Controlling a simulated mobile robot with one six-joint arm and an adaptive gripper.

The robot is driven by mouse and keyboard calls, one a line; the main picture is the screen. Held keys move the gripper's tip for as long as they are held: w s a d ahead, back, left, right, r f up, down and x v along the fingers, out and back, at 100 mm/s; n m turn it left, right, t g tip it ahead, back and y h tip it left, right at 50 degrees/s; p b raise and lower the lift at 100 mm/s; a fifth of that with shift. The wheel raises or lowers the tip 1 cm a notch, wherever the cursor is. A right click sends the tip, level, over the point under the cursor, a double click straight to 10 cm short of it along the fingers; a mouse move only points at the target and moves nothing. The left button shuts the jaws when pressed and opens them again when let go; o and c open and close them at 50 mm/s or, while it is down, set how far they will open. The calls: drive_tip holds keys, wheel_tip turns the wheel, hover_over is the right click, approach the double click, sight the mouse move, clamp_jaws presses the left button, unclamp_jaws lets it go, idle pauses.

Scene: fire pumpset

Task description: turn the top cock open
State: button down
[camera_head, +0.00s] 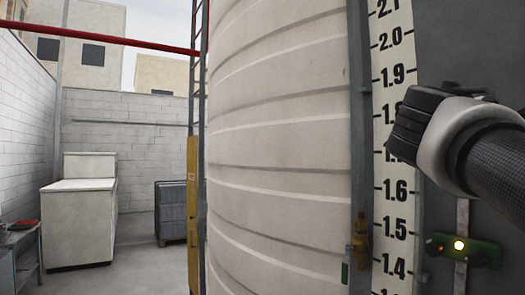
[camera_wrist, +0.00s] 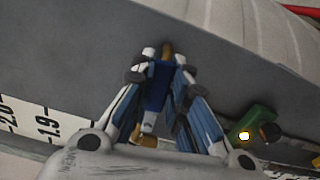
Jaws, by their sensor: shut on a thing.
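In the wrist view my gripper (camera_wrist: 165,58) is shut on a blue handle (camera_wrist: 157,88). Brass-coloured parts show just beyond the fingertips and lower between the fingers; they seem to belong to the top cock (camera_wrist: 167,47). The fingers hide much of it, and I cannot tell how far it is turned. In the head view my gripper (camera_head: 405,135) is at the right, in front of the scale near the 1.7 and 1.8 marks. Its fingertips and the held handle are hidden there.
A large ribbed pale tank (camera_head: 280,150) fills the middle. A numbered scale (camera_head: 397,210) stands beside it. A brass fitting (camera_head: 360,240) with a green lever (camera_head: 345,269) is lower down. A green plate with a lit lamp (camera_head: 460,246) is below my arm. Open floor lies at left.

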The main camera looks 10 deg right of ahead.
drive_tip(key=shift+f+m+b, duration=0.5)
drive_tip(key=shift+m+b, duration=0.15)
drive_tip(key=shift+m, duration=0.05)
drive_tip(key=c, duration=1.5)
unclamp_jaws()
drive_tip(key=shift+c, duration=0.2)
drive_tip(key=v, duration=1.2)
